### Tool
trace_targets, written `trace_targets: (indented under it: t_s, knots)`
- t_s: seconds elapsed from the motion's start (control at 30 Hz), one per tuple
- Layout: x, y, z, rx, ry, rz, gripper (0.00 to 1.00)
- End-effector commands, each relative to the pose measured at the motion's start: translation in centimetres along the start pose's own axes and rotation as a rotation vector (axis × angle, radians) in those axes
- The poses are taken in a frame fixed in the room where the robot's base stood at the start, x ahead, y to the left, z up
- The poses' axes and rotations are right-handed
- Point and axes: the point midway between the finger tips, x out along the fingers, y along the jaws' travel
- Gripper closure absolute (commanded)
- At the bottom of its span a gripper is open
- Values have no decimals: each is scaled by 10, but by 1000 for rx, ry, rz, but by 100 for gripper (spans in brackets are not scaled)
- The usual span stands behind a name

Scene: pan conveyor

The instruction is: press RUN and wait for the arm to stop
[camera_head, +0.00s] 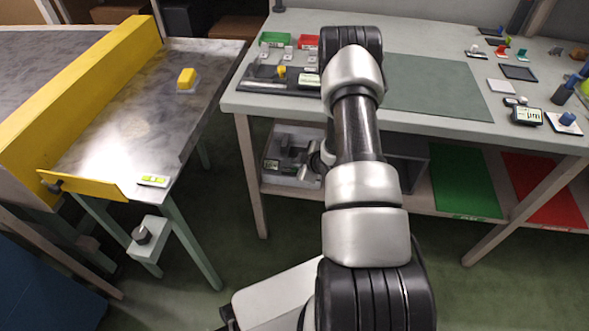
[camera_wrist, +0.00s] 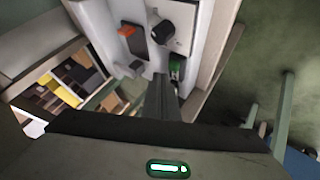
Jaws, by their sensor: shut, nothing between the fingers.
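In the wrist view, a pale control box carries a green button (camera_wrist: 177,66), a black knob (camera_wrist: 162,33) and an orange-red switch (camera_wrist: 127,30) on a dark plate. I cannot read any RUN label; the green button is the likeliest match. My gripper (camera_wrist: 164,82) is shut and empty, its dark fingers pointing at the box. The fingertips are right beside the green button and partly cover its lower left. I cannot tell whether they touch it. In the head view my arm hides the gripper. A grey unit (camera_head: 283,165) stands on the lower shelf there.
The workbench (camera_head: 400,45) carries a green-grey mat (camera_head: 430,85), small parts and gauges. Green (camera_head: 465,180) and red (camera_head: 545,190) mats lie on its lower shelf. A conveyor table (camera_head: 110,130) with a yellow guard (camera_head: 80,85) stands left. Open floor lies between.

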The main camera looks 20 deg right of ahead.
Motion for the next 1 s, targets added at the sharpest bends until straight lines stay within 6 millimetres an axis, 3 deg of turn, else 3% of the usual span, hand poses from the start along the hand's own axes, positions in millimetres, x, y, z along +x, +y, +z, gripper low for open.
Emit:
trace_targets:
  t_s: [1.0]
  knots:
    - [6, -4, 4, 0, 0, 0, 100]
